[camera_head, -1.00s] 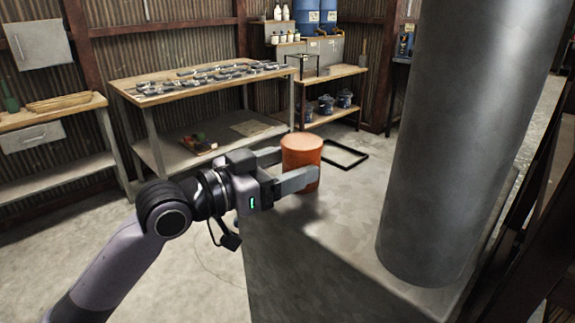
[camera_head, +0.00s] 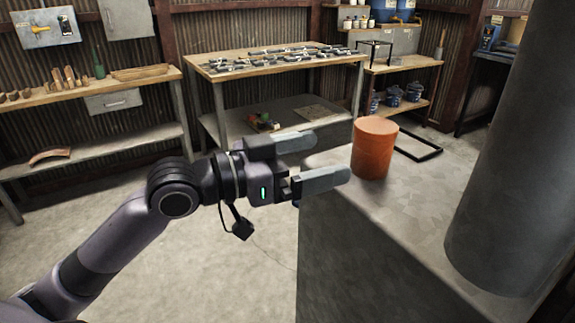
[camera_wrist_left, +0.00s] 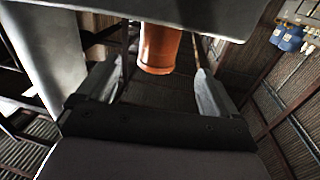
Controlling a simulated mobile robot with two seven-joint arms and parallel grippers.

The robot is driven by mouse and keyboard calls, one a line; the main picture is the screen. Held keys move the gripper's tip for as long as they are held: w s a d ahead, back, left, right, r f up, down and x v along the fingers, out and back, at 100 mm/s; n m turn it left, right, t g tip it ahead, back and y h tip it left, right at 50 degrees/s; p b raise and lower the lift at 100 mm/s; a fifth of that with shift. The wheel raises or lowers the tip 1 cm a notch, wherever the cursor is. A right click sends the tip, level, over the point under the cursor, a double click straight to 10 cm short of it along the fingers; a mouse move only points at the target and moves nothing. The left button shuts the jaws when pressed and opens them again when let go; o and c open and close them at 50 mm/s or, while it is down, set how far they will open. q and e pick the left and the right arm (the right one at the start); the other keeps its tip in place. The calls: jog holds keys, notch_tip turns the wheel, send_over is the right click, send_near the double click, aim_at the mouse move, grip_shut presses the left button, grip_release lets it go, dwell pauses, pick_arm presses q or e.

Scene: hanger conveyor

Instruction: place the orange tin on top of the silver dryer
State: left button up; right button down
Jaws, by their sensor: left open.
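The orange tin (camera_head: 374,148) stands upright on the far left part of the flat top of a silver-grey box, which looks like the dryer (camera_head: 410,215). My left gripper (camera_head: 332,158) is open and empty just left of the tin, with its fingers pointing toward it and clear of it in the head view. My right gripper is not in view.
A thick grey cylinder (camera_head: 520,180) rises from the right side of the dryer top. A black frame (camera_head: 425,150) lies behind the tin. A workbench (camera_head: 215,72) with metal parts and a shelf (camera_head: 150,75) stand behind. The floor at left is clear.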

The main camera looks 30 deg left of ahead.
pick_arm(q)
jog(key=a+f+n+y, duration=0.1)
jog(key=f, duration=0.2)
jog(key=a+f+n+y, duration=0.1)
jog(key=a+f, duration=0.1)
jog(key=f, duration=0.2)
jog(key=s+a+f+n+y, duration=0.1)
jog(key=f, duration=0.3)
jog(key=shift+a+f+t+b, duration=0.2)
jog(key=shift+a+t+b, duration=0.2)
jog(key=s+f+n+g+y, duration=0.1)
jog(key=s+f, duration=0.4)
jog(key=f, duration=0.5)
jog(key=s+f+n+g+y, duration=0.1)
jog(key=s+f+y, duration=0.2)
jog(key=f, duration=0.7)
jog(key=s+f+n+g+y, duration=0.1)
jog(key=s+f+y, duration=0.1)
jog(key=s+f, duration=0.5)
notch_tip(320, 180, down, 3)
jog(key=shift+d+f+n+g+y, duration=0.1)
jog(key=shift+d+n+g+y, duration=0.2)
jog(key=shift+g, duration=0.1)
